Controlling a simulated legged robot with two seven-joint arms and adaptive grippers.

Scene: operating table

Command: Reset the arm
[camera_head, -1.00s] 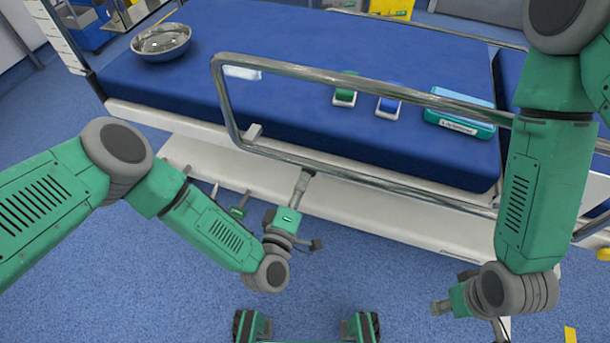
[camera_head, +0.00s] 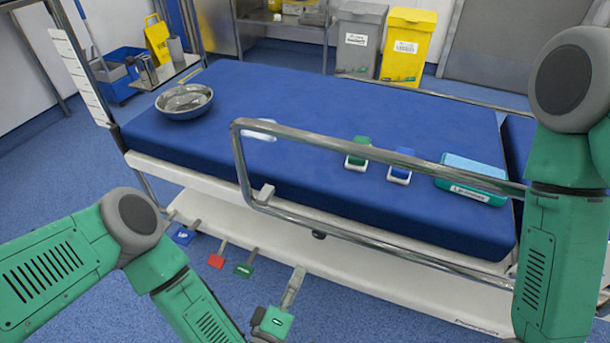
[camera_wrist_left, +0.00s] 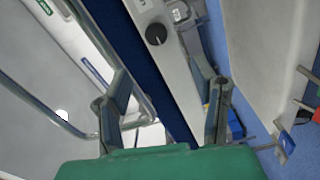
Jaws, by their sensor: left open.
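My left gripper (camera_head: 297,278) is low in the head view, past the near side of the bed, with its green base and grey fingers showing. Its fingers hold nothing. In the left wrist view, the two grey fingers (camera_wrist_left: 167,112) are spread apart, with the bed side and rail beyond them. My left arm (camera_head: 65,265) comes in from the left and bends at a grey joint; its lower part is cut off by the bottom edge. My right arm (camera_head: 555,220) hangs at the right edge. My right gripper is out of view.
The blue bed (camera_head: 330,95) has a metal side rail (camera_head: 240,165). Red (camera_head: 217,262) and other pedals stick out below. Bins (camera_head: 405,45) stand behind.

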